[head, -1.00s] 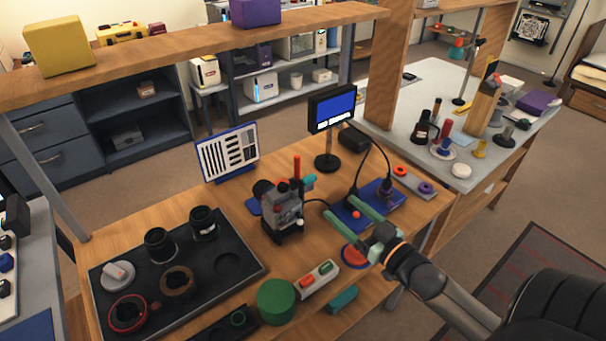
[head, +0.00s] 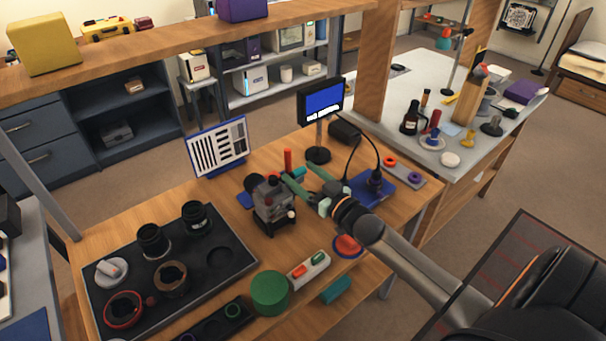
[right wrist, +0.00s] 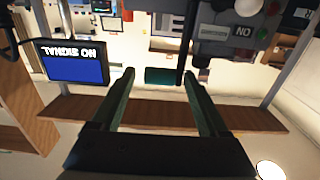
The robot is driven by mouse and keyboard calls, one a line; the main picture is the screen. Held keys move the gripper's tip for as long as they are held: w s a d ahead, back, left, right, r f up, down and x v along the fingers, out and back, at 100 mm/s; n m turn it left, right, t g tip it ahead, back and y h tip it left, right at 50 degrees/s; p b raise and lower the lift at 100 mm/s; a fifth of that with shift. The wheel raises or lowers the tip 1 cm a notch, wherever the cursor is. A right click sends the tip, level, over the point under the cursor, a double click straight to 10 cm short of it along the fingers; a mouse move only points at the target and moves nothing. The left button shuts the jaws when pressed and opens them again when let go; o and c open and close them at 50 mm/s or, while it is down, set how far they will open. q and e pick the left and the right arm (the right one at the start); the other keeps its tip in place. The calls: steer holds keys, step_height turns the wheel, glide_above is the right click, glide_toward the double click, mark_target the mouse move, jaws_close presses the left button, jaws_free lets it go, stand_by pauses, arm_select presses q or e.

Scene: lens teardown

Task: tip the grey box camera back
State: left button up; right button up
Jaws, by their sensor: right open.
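The grey box camera (head: 273,203) stands upright on the wooden bench in the head view, with a red upright post (head: 287,160) and a teal part (head: 298,173) behind it. My right gripper (head: 298,172) has its green fingers spread at the camera's right rear, near the teal part. In the right wrist view the picture is upside down; the fingers (right wrist: 158,76) are apart with a teal block (right wrist: 160,76) seen between their tips. The grey body (right wrist: 225,30) fills the upper right there. Contact cannot be told. My left gripper is not in view.
A small blue-screen monitor (head: 322,103) stands behind the gripper. A blue pad (head: 371,193) with a cabled device lies to the right. A black parts tray (head: 220,285) is at left. A green cylinder (head: 270,293) and a white switch box (head: 309,269) are in front.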

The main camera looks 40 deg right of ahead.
steer(key=shift+c, duration=0.4)
steer(key=shift+w+d, duration=0.1)
jaws_close()
stand_by(0.5)
